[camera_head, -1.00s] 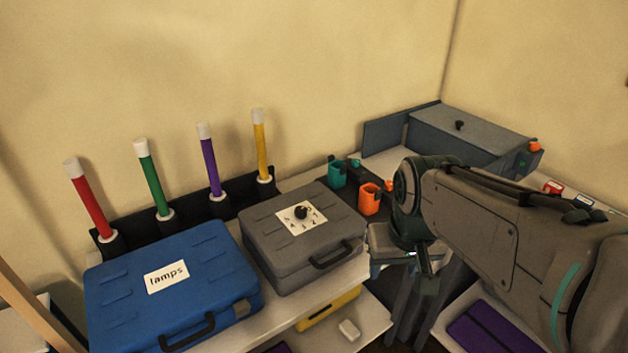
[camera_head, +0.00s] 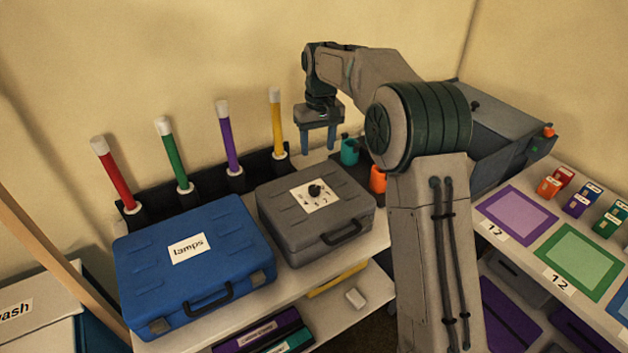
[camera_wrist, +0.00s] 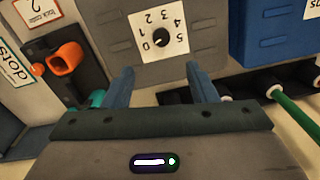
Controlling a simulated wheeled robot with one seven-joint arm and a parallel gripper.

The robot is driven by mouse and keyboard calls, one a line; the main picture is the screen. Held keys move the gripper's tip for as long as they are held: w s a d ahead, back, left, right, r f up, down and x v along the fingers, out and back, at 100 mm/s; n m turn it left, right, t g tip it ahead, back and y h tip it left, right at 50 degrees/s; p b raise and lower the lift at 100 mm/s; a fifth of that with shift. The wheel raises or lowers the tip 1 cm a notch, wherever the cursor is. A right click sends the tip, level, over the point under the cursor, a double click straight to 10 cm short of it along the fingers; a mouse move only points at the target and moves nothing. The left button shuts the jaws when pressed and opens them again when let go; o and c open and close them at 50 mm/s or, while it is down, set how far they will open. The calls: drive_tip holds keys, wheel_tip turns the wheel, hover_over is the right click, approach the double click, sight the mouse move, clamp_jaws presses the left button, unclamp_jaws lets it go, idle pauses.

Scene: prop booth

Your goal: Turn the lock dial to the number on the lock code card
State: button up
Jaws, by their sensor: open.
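The lock dial is a black knob on a white numbered plate (camera_head: 326,199) on the lid of a grey case (camera_head: 277,220). In the wrist view the knob (camera_wrist: 161,39) sits among the numbers 0 to 5, beyond my fingertips; I cannot tell surely where it points. My gripper (camera_head: 319,148) is open and empty, fingers down, above the back of the grey case and apart from the dial.
A blue case (camera_head: 225,268) labelled "lamps" stands left of the grey one. Red, green, purple and yellow sticks stand in a black rack behind. Teal (camera_head: 349,151) and orange (camera_head: 378,179) holders are right of the gripper. Coloured mats and small boxes lie at the right.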

sight(314, 188)
drive_tip(key=f, duration=0.4)
drive_tip(key=f+p, duration=0.1)
drive_tip(key=f, duration=0.4)
drive_tip(key=f+p, duration=0.1)
drive_tip(key=f, duration=0.4)
drive_tip(key=shift+a, duration=0.4)
drive_tip(key=c, duration=1)
